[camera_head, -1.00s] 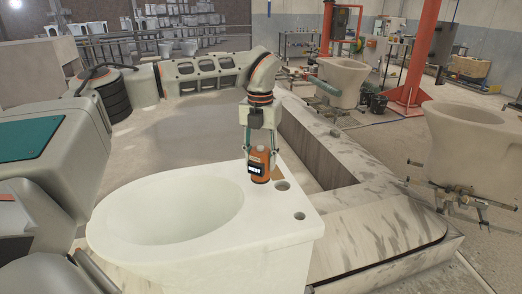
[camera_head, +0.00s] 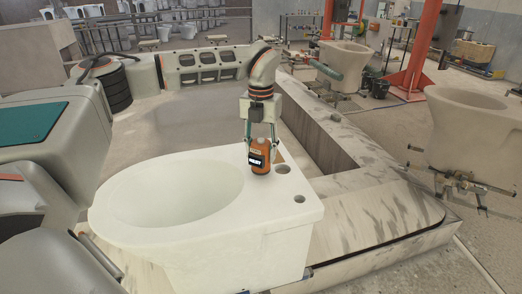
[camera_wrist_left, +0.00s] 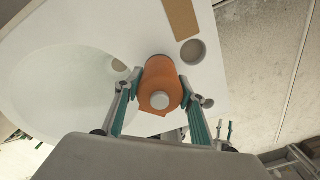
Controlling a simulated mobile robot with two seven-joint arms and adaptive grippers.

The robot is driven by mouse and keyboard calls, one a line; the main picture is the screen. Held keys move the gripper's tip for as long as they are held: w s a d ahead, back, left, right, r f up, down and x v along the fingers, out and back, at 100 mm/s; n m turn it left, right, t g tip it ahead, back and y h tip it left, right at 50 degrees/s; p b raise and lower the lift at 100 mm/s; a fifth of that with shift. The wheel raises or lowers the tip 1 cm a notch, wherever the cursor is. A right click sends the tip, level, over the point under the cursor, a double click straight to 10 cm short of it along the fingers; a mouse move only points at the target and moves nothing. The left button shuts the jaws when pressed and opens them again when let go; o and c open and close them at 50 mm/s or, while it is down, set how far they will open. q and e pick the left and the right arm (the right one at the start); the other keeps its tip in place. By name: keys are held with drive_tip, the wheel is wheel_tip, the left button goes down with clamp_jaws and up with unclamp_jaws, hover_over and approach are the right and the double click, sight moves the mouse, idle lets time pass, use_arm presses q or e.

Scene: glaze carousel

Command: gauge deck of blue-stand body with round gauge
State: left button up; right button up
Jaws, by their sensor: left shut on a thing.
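The white toilet-like body (camera_head: 250,222) stands in front of me, with a large oval bowl opening and a flat deck at its right end. The round gauge (camera_head: 262,156), an orange cylinder with a dark label, is on or just over the deck; I cannot tell whether it touches. My left gripper (camera_head: 261,138) is shut on the gauge from above. In the left wrist view the gauge (camera_wrist_left: 160,88) sits between the two fingers (camera_wrist_left: 160,86), beside a round deck hole. The right gripper is not in view. A blue stand cannot be made out.
A tan patch (camera_wrist_left: 182,18) lies on the deck near the hole (camera_wrist_left: 193,51). A marbled stone bench (camera_head: 360,215) runs behind and right of the body. Other bodies (camera_head: 345,62) (camera_head: 470,125) stand farther off on stands. Open floor lies at the lower right.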

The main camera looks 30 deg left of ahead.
use_arm(q)
drive_tip(key=shift+f, duration=0.55)
idle(0.7)
idle(0.7)
drive_tip(key=o, duration=1.1)
wheel_tip(320, 180, up, 12)
